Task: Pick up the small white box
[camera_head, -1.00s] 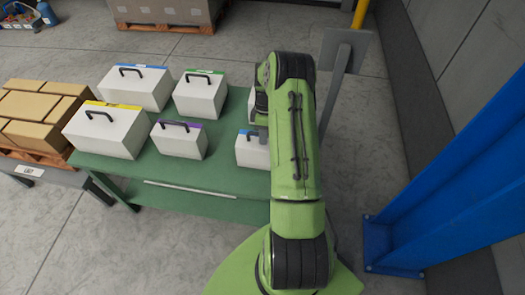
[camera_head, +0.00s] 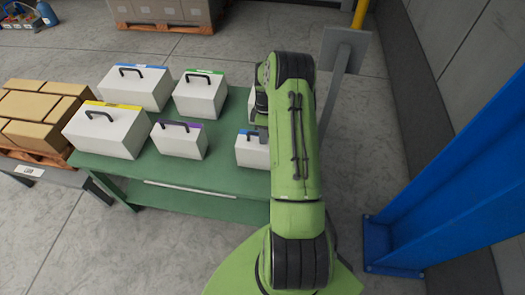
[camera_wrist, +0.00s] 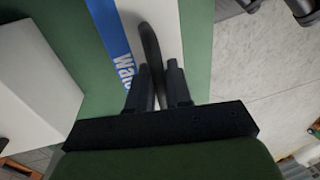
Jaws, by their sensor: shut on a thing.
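The small white box (camera_head: 252,155) with a blue strip along its top edge stands at the right end of the green table, partly hidden by my arm. In the wrist view the white box (camera_wrist: 185,20) shows its blue strip and a dark handle (camera_wrist: 151,48). My gripper (camera_wrist: 162,68) is above the box with its fingers on either side of the handle, shut on it. In the head view most of my gripper is hidden behind my green arm. The box appears to rest on the table.
The green table (camera_head: 205,177) also holds several other white boxes with handles, including a purple-striped one (camera_head: 180,141) to the left and a green-striped one (camera_head: 200,95) behind. A grey post (camera_head: 335,90) and a blue frame (camera_head: 445,180) stand to the right.

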